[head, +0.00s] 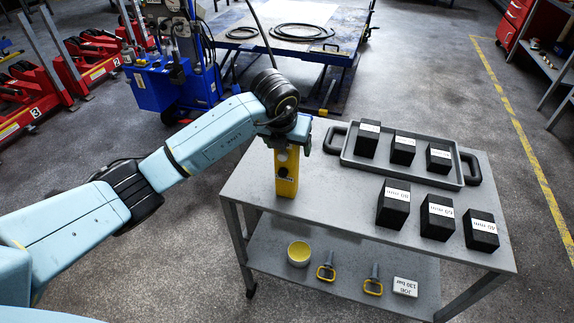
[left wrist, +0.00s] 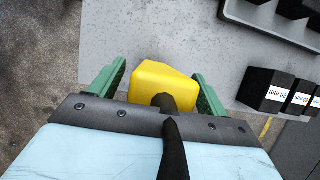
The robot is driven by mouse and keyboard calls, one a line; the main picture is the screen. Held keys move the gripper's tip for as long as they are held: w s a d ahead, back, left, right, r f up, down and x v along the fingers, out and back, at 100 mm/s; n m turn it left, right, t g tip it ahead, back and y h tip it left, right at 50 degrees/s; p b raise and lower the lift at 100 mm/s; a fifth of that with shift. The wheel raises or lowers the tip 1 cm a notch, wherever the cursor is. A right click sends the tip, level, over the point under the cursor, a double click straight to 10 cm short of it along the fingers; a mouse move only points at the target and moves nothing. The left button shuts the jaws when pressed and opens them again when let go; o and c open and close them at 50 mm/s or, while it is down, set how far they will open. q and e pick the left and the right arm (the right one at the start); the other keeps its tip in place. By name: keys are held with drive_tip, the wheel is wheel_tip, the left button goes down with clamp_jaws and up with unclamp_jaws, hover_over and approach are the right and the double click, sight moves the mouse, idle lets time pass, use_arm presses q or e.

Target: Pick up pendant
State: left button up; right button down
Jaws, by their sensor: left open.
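The pendant is a yellow upright box with dark buttons (head: 287,175), standing on the left part of the grey trolley top (head: 335,206). A dark cable rises from its top. My left gripper (head: 290,146) is above it, pointing down, with its fingers around the pendant's upper part. In the left wrist view the yellow top of the pendant (left wrist: 150,84) lies between the two open green fingers (left wrist: 158,92). Gaps show on both sides, wider on the left. The lower fingertips are hard to make out in the head view. My right gripper is not in view.
A grey tray (head: 350,150) with black blocks (head: 403,149) stands at the back of the trolley top. More black blocks (head: 393,203) stand in front of it.

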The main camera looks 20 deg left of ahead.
use_arm(q)
drive_tip(key=shift+f, duration=0.1)
drive_tip(key=shift+c, duration=0.2)
clamp_jaws()
drive_tip(key=shift+w, duration=0.1)
drive_tip(key=shift+r, duration=0.2)
